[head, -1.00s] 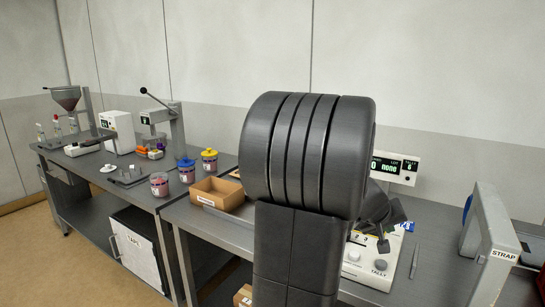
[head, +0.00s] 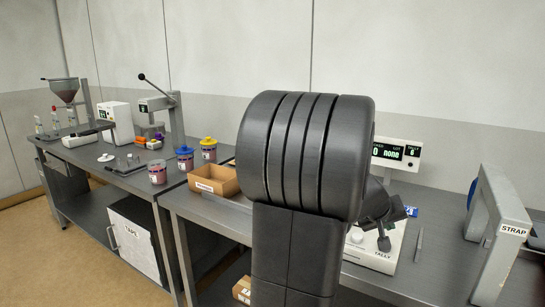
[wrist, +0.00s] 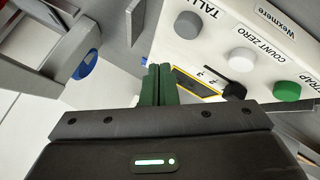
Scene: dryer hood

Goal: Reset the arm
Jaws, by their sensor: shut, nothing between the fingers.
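My arm stands large and dark in the middle of the head view and hides part of the bench. My gripper (wrist: 157,85) shows in the wrist view with its two green fingers together and nothing between them. It is over or beside a white control panel (wrist: 215,55); I cannot tell the exact gap. The panel carries a grey TALLY knob (wrist: 188,25), a white COUNT ZERO knob (wrist: 242,60), a green knob (wrist: 287,92) and a black lever or knob (wrist: 235,90). In the head view, the panel (head: 372,262) is partly hidden behind my arm.
A display (head: 397,153) reading "none" stands behind the panel. A grey STRAP frame (head: 500,225) stands at right. A cardboard box (head: 216,181), lidded jars (head: 208,150) and a lever press (head: 172,115) are at left. Bare bench shows right of the panel (head: 440,255).

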